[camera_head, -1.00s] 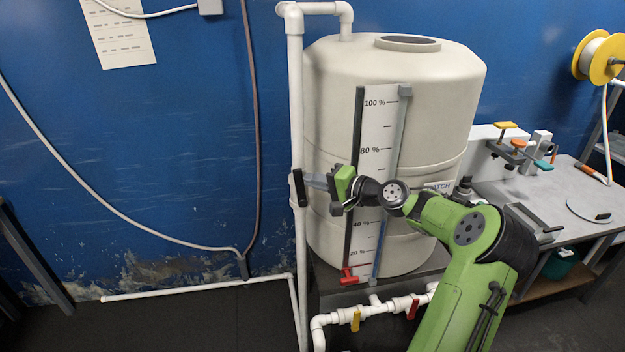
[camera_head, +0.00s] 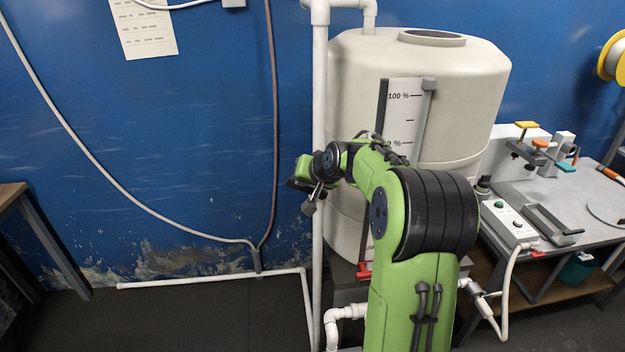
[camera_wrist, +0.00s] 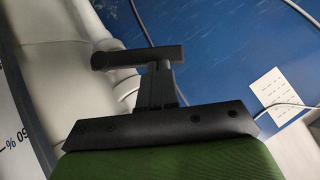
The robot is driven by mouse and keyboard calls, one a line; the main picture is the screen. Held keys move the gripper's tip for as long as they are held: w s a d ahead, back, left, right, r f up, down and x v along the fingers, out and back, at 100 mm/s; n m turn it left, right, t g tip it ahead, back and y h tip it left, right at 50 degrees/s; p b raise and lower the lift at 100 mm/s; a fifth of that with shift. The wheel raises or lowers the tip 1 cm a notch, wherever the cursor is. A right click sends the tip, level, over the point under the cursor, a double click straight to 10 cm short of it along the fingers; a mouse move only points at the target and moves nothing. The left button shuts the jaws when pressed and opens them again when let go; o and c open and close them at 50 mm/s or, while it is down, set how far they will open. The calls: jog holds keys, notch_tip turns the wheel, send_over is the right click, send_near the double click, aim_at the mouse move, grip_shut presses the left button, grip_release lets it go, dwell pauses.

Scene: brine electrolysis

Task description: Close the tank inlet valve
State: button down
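The tank inlet valve is on the white vertical pipe (camera_head: 320,90) at the left side of the cream tank (camera_head: 420,80). In the head view my gripper (camera_head: 309,206) is in front of this pipe, and the valve is hidden behind it and my arm. In the wrist view a black bar-shaped handle (camera_wrist: 125,58) lies at the tips of my gripper (camera_wrist: 160,72). The fingers look close together, so the gripper looks shut. I cannot tell whether the tips touch the handle or only overlap it in the picture.
A workbench (camera_head: 590,215) with clamps and a control box (camera_head: 508,222) stands at the right. Lower white pipes (camera_head: 345,313) run below the tank. A table (camera_head: 12,195) is at the left edge. The floor (camera_head: 190,325) at the lower left is clear.

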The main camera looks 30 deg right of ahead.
jog(key=shift+w+a+f+n+g+h+b, duration=0.25)
jog(key=shift+a+f+n+g+h+b, duration=0.15)
jog(key=shift+a+f+h+b, duration=0.15)
jog(key=shift+w+a+f+n+g+h+b, duration=0.2)
jog(key=shift+a+f+n+g+h+b, duration=0.25)
jog(key=shift+f+h, duration=0.2)
jog(key=shift+f, duration=0.25)
jog(key=shift+w+a+b, duration=0.1)
jog(key=shift+a+b, duration=0.05)
jog(key=shift+b, duration=0.2)
jog(key=shift+f, duration=0.15)
notch_tip(320, 180, up, 5)
jog(key=p, duration=0.3)
send_over(295, 187)
jog(key=s, duration=0.2)
jog(key=a+v, duration=0.1)
jog(key=v, duration=0.8)
jog(key=shift+s+a+f, duration=0.2)
jog(key=shift+a+f, duration=0.15)
